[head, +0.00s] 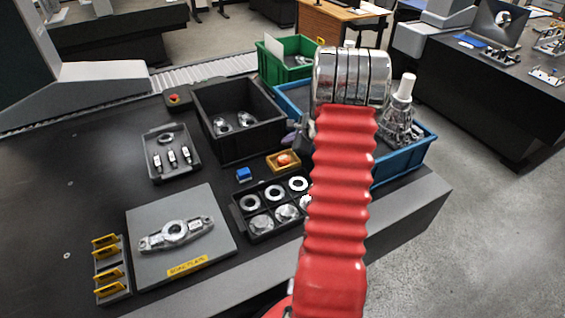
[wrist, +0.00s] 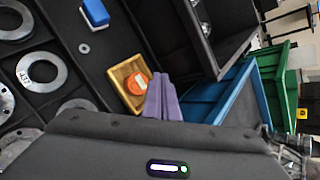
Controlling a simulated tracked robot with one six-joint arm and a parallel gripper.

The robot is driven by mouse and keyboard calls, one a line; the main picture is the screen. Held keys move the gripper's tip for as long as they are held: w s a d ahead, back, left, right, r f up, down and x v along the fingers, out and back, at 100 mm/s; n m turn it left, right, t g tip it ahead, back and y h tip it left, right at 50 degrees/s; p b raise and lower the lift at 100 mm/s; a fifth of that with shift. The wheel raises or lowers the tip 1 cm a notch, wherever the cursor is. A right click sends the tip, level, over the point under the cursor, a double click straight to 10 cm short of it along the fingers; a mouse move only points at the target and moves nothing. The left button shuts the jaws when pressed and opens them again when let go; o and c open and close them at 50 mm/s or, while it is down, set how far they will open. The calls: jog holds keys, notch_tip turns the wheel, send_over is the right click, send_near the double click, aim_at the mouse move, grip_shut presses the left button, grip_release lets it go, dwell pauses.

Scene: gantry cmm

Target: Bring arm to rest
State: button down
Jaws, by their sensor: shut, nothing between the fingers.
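My arm rises through the right middle of the head view, with a red ribbed sleeve and a shiny metal joint at its top. My gripper (wrist: 162,85) shows in the wrist view as two purple fingers pressed together, with nothing between them. The fingers point toward the small yellow tray (wrist: 130,82) holding an orange round item (wrist: 138,83). I cannot tell the gap between fingertips and tray. In the head view the arm hides most of the gripper. The same yellow tray (head: 272,165) shows just left of the arm there.
A black bin (head: 240,140), a blue bin (head: 405,172) and a green bin (head: 272,66) stand around the arm. A black compartment tray (head: 238,220) of rings is close by. A grey plate (head: 150,270) with a metal bracket (head: 176,234) lies front left. Bare table lies far left.

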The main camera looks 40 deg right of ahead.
dwell(0.6)
jog(key=s+a+r+n+g+y, duration=0.1)
jog(key=s+a+r+n+g, duration=0.2)
jog(key=a, duration=0.4)
jog(key=s+a+n+y, duration=0.25)
jog(key=a+n, duration=0.25)
jog(key=a, duration=0.3)
jog(key=s+a+r+n+g, duration=0.2)
jog(key=s+a+n, duration=0.1)
jog(key=a+n, duration=0.3)
jog(key=s+a+r+n, duration=0.4)
jog(key=s+a+r, duration=0.1)
jog(key=a, duration=0.3)
jog(key=s+a+r+n+t+h, duration=0.1)
jog(key=s+a+r+n, duration=0.4)
jog(key=a+r, duration=0.2)
jog(key=s+a+r+n+h, duration=0.1)
jog(key=s+a+r+n, duration=0.4)
jog(key=a, duration=0.5)
jog(key=shift+s+a+r, duration=0.2)
jog(key=shift+a+r, duration=0.1)
jog(key=shift+r, duration=0.15)
jog(key=shift+h, duration=0.25)
